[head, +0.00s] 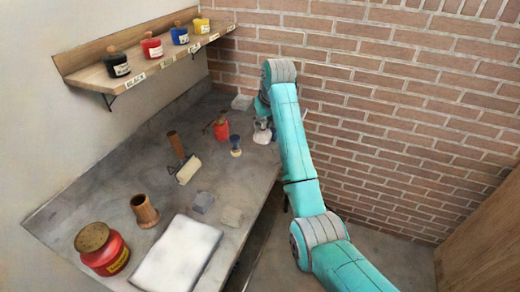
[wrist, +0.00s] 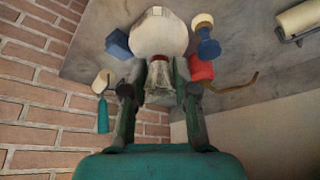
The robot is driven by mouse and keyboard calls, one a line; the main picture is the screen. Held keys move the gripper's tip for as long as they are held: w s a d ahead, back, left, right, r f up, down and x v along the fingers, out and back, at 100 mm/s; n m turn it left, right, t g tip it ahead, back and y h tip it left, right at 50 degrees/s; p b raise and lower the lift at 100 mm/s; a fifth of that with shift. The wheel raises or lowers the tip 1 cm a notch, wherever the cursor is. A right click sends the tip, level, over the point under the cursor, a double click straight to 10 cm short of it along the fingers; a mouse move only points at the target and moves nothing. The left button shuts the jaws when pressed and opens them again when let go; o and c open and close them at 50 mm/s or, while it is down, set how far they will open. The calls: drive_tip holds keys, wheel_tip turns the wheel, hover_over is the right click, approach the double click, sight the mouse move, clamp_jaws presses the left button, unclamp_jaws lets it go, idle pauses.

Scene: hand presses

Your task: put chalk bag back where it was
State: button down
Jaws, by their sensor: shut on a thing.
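The chalk bag (wrist: 159,36) is a pale, rounded bag with a gathered grey neck. It fills the upper middle of the wrist view. My gripper (wrist: 158,82) is shut on the neck, one finger on each side. In the head view the bag (head: 262,133) shows at the far right part of the worktable, below the end of my arm. My gripper is largely hidden there by the arm. I cannot tell whether the bag touches the tabletop.
A dark blue piece with a cream end (head: 235,146) and a red can (head: 221,130) stand close left of the bag. A roller (head: 187,170), wooden cup (head: 144,211) and red jar (head: 103,251) are nearer. A brick wall (head: 380,90) stands behind.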

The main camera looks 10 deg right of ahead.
sight(266, 136)
wheel_tip(266, 136, down, 9)
drive_tip(key=shift+f, duration=0.15)
idle(0.4)
drive_tip(key=shift+f, duration=0.1)
drive_tip(key=c, duration=0.9)
unclamp_jaws()
drive_tip(key=v, duration=1.2)
